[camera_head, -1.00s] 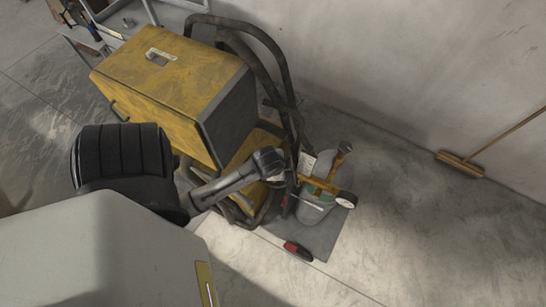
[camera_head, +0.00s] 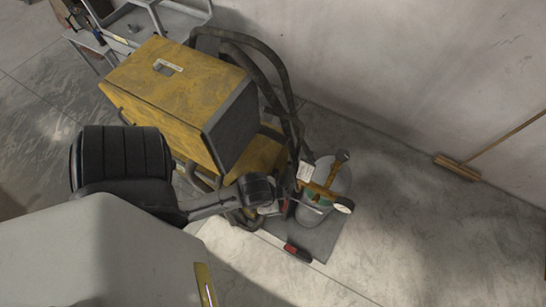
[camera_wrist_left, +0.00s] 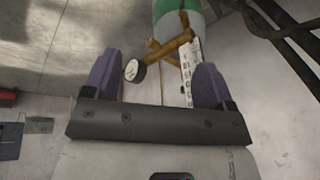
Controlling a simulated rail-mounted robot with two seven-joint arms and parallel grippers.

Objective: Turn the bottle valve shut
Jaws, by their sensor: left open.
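The gas bottle (camera_head: 341,178) stands upright right of the yellow machine, with a brass valve (camera_head: 325,191) and a round white gauge (camera_head: 344,205) at its top. In the left wrist view the bottle (camera_wrist_left: 183,10) is green and white, at the top centre, with the brass valve (camera_wrist_left: 172,46) and gauge (camera_wrist_left: 135,70) below it. My left gripper (camera_head: 283,208) is left of the valve in the head view. Its purple fingers (camera_wrist_left: 157,82) are apart with nothing gripped; the valve assembly appears beyond them. Contact is not visible. My right gripper is out of view.
The yellow machine (camera_head: 175,95) with dark hoses (camera_head: 278,75) stands left of the bottle. A white tag (camera_head: 306,171) hangs by the valve. A red-and-black tool (camera_head: 298,252) lies on the floor. A broom (camera_head: 458,167) leans at the right wall.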

